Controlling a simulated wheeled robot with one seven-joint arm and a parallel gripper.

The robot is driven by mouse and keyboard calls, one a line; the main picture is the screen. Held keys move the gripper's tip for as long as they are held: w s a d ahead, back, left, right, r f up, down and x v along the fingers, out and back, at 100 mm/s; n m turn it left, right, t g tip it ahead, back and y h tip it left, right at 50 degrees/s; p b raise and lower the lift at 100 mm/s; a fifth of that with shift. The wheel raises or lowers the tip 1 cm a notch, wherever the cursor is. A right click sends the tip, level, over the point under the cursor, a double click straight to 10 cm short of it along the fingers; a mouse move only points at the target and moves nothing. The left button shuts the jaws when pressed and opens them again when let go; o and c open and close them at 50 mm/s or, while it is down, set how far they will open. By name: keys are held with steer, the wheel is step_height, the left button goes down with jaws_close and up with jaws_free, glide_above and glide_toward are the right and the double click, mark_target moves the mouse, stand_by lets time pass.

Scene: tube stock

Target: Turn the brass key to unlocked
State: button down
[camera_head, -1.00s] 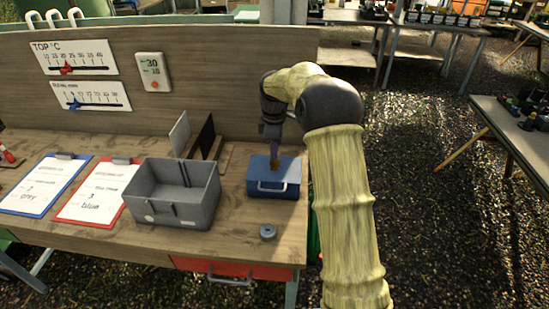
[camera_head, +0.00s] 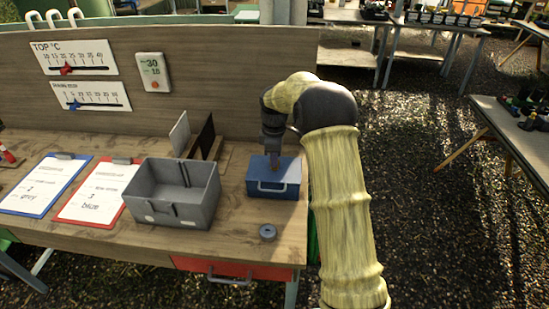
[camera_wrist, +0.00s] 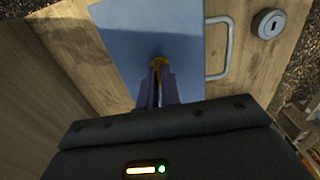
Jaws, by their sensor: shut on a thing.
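The blue metal box (camera_head: 273,181) with a wire handle stands at the right end of the bench. In the head view my gripper (camera_head: 273,160) is over the box and hides the key. I cannot tell which way the key is turned.
A round grey lock disc (camera_head: 267,232) with a keyhole lies in front of the box. A grey open bin (camera_head: 170,205) stands to the left. Two clipboards (camera_head: 45,186) lie farther left. A wooden back panel (camera_head: 230,75) rises behind.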

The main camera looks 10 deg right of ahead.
steer(key=shift+r+m+p, duration=0.1)
steer(key=shift+m+p, duration=0.3)
steer(key=shift+m, duration=0.1)
steer(key=m+p, duration=0.2)
steer(key=m, duration=0.1)
steer(key=shift+m, duration=0.3)
steer(key=m+p, duration=0.2)
steer(key=m, duration=0.4)
steer(key=m+p, duration=0.1)
steer(key=m, duration=0.2)
steer(key=shift+m, duration=0.4)
steer(key=shift+m+p, duration=0.45)
steer(key=shift+m, duration=1.25)
steer(key=c, duration=1.6)
jaws_free()
